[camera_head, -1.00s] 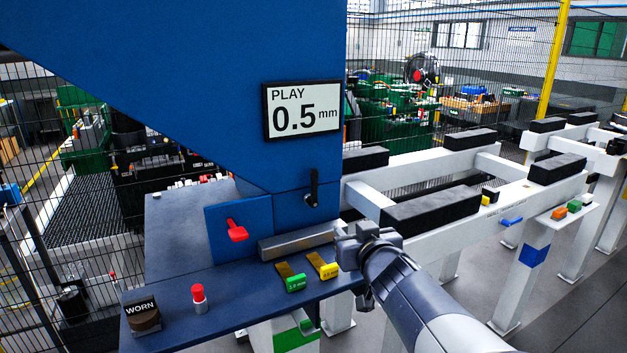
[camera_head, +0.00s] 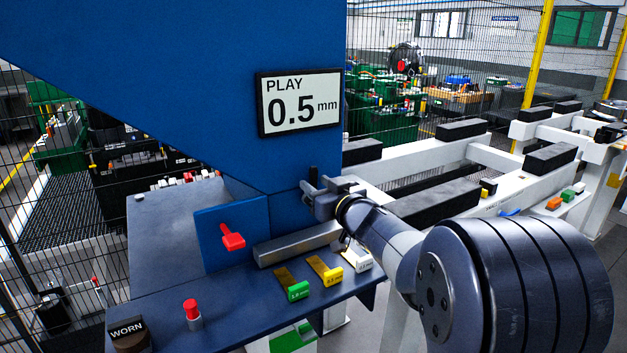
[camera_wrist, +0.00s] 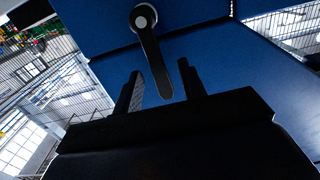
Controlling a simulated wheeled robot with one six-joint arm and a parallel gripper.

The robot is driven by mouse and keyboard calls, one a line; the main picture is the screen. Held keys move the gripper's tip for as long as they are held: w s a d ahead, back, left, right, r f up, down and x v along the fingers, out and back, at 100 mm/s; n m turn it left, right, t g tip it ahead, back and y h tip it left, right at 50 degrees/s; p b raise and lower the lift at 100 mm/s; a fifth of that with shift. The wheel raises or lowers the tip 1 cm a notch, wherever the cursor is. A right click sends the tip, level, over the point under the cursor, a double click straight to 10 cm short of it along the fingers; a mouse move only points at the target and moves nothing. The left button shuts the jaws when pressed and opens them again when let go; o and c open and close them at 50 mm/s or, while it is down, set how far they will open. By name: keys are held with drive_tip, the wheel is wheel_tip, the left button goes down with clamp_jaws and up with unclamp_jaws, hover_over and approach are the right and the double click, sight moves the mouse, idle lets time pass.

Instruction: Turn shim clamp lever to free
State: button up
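The black lever (camera_wrist: 150,45) hangs from a round pivot on the blue panel in the wrist view, pointing down and slightly right. No label on it can be seen. My gripper (camera_wrist: 162,88) is open; its two dark fingers stand either side of the lever's lower end in this view. I cannot tell whether they touch it. In the head view my gripper (camera_head: 314,190) is at the blue column below the play display and hides most of the lever. A red lever (camera_head: 233,237) is on the blue block to the left, apart from my gripper.
The display (camera_head: 300,102) reads PLAY 0.5 mm. Shims with green (camera_head: 298,290), yellow (camera_head: 333,276) and white (camera_head: 358,260) ends lie on the blue shelf beside a grey bar (camera_head: 298,244). A red button (camera_head: 191,310) and a WORN block (camera_head: 130,335) are at front left.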

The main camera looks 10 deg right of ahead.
drive_tip(key=shift+x, duration=1.15)
drive_tip(key=shift+c, duration=0.3)
clamp_jaws()
